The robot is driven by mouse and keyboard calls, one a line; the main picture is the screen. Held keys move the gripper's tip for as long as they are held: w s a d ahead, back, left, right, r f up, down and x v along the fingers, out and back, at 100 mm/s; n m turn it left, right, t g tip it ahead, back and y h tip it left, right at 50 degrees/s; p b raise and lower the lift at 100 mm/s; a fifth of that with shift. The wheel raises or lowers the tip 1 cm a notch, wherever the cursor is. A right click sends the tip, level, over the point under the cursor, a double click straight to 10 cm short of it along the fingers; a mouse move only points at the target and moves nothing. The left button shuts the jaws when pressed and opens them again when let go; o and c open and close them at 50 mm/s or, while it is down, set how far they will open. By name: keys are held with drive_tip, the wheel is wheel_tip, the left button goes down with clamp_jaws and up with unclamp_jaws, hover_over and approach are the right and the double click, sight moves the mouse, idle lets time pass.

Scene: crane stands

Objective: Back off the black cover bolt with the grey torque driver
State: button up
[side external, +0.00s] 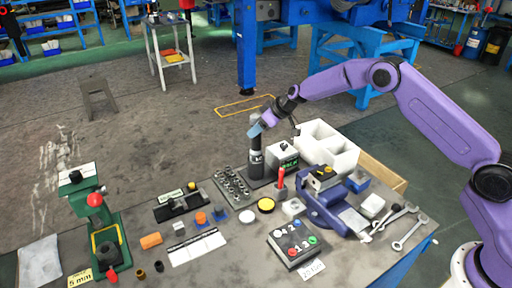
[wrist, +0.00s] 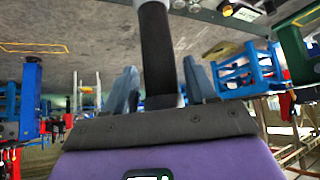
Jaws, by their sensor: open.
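An upright dark grey cylinder (side external: 256,163), which looks like the grey torque driver, stands on a dark base at the back of the bench. My gripper (side external: 258,128) is open at its upper part. In the wrist view, its black shaft (wrist: 156,50) with a grey collar rises between my two spread blue-grey fingers, with gaps on both sides. A white-and-green block (side external: 283,158) just right of it has a small black piece on top. Another black piece tops the green stand (side external: 107,232) at the left. I cannot tell which is the cover bolt.
A socket rack (side external: 232,187) lies in front of the cylinder. A white divided bin (side external: 345,160), a blue vise (side external: 325,208) and wrenches (side external: 408,232) are to the right. A button box (side external: 293,243) sits near the front.

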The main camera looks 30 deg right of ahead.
clamp_jaws()
drive_tip(key=shift+w+r, duration=0.1)
drive_tip(key=shift+r, duration=5.75)
